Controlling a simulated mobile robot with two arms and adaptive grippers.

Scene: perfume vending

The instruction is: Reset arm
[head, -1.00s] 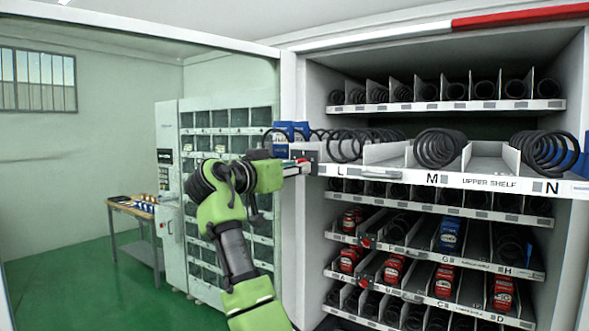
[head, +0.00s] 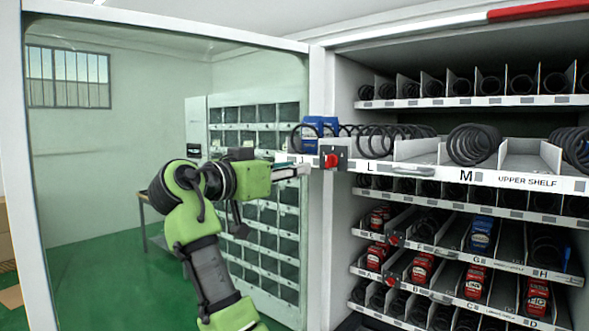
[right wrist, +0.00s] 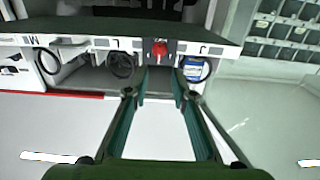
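My right gripper (head: 303,169) is at the left end of the pulled-out upper shelf (head: 541,181), just left of a red knob (head: 332,160) on a dark latch block. In the right wrist view, my right gripper (right wrist: 160,97) has its two green fingers apart with nothing between them. The red knob (right wrist: 159,48) lies beyond the fingertips, roughly between them, with a visible gap. My left gripper is not in view.
A blue box (head: 313,125) stands in a coil at the shelf's left end. Lower shelves hold several red boxes and a blue box (head: 482,233). The open glass door (head: 110,180) is at left, with another machine (head: 197,150) behind it. The upper shelf juts out.

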